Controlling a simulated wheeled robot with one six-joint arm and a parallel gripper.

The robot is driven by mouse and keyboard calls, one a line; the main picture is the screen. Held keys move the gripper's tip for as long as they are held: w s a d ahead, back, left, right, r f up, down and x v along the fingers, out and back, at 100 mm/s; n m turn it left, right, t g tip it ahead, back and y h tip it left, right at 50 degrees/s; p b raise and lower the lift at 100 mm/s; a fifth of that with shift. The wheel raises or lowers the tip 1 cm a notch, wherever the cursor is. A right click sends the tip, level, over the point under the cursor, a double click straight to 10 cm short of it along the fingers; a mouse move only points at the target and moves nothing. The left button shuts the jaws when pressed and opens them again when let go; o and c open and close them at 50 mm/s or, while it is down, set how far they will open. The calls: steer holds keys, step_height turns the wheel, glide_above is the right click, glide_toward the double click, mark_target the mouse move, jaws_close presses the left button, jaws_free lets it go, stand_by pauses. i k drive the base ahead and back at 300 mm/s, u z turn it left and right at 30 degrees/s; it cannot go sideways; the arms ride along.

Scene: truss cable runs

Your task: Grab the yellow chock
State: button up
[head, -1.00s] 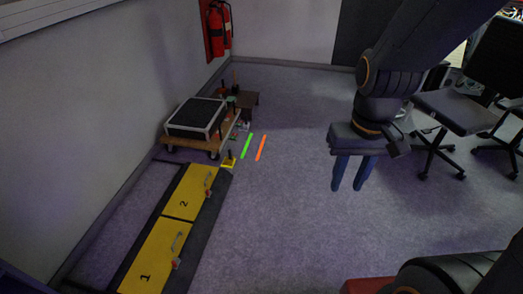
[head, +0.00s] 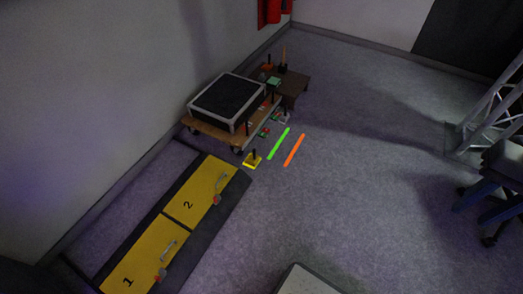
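The yellow chock (head: 252,161) sits on the floor in the head view, left of the middle. It has a flat yellow base and a dark upright handle. It is close to the top end of the yellow panel marked 2 and in front of the wooden dolly. My gripper (head: 475,204) is at the right edge, far from the chock. Its two dark blue fingers look apart, with nothing seen between them. Part of it and my arm are cut off by the frame.
The dolly (head: 190,124) carries a black-topped case (head: 228,101). A low brown table (head: 294,89) stands behind it. Green (head: 278,143) and orange (head: 294,150) strips lie right of the chock. Numbered yellow panels (head: 146,255) lie along the left. A truss (head: 488,112) stands right. The middle floor is clear.

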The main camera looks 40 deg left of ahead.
mark_target(253, 159)
steer(key=u, duration=0.4)
steer(key=i, duration=0.9)
steer(key=u, duration=1.3)
steer(key=i, duration=0.45)
steer(key=u, duration=0.3)
